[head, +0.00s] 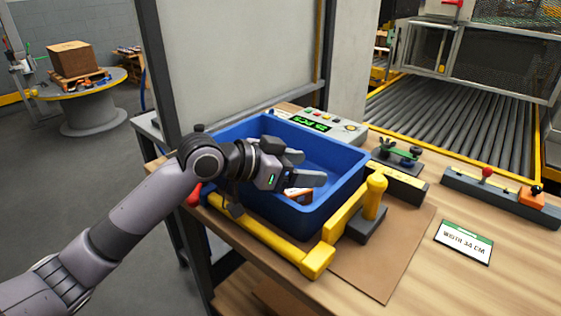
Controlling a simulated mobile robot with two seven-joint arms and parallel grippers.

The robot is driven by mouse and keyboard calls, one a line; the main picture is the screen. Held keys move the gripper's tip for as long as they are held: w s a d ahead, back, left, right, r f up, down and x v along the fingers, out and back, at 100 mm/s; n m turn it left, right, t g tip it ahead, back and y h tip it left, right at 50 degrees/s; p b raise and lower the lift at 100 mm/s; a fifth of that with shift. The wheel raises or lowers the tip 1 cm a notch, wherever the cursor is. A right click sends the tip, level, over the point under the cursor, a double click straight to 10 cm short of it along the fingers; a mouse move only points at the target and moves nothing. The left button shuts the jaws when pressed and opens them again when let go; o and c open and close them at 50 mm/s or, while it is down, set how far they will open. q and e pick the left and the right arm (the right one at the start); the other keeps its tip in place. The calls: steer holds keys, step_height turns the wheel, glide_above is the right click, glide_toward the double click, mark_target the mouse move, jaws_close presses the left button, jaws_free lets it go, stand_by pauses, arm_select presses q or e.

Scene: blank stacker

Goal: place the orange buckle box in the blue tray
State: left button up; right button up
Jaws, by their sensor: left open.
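The blue tray (343,197) stands on the workbench, set against a yellow corner guide. An orange box with a white part (300,194) lies inside the tray near its front wall, partly hidden by my left gripper. My left gripper (322,167) is over the tray, just above the box, with its fingers apart. I cannot tell whether a finger touches the box. My right gripper is not in the head view.
A yellow guide with an upright knob (374,194) borders the tray's front and right. A counter panel (318,127) stands behind the tray. A sign (463,242) and a gauge block with a red knob (487,185) sit to the right. The bench's front right is clear.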

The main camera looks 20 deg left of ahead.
arm_select(q)
steer(key=v, duration=1.2)
steer(key=shift+r, duration=0.5)
